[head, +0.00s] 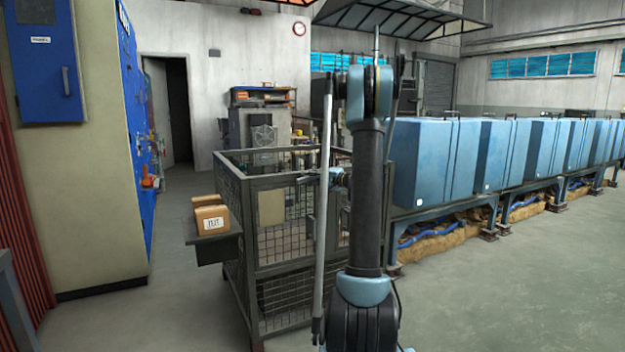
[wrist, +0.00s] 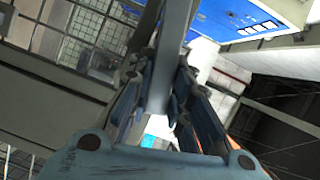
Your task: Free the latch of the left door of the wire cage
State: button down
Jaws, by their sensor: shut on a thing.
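The wire cage (head: 284,270), a dark grey frame with mesh panels, stands left of my arm in the head view. My gripper (head: 318,178) is at the cage's upper edge, small and partly behind a pale upright rod. In the wrist view my gripper (wrist: 162,85) is shut on a flat grey bar (wrist: 174,35) that runs between its fingers. I cannot tell whether this bar is the latch of the left door. My arm hides the right part of the cage, and no latch shows clearly in the head view.
A grey side shelf (head: 213,249) with cardboard boxes (head: 211,218) juts from the cage's left side. A row of blue units (head: 422,165) on stands runs to the right. A blue and beige cabinet (head: 80,170) stands at the left. The floor between cabinet and cage is clear.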

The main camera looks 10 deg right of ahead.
jog(key=shift+d+f+m+t+y, duration=0.2)
jog(key=shift+f+m+t+y, duration=0.15)
jog(key=shift+m, duration=0.55)
jog(key=c, duration=1.5)
grip_release()
jog(key=shift+w+f, duration=0.1)
jog(key=shift+a, duration=0.1)
jog(key=v, duration=1.2)
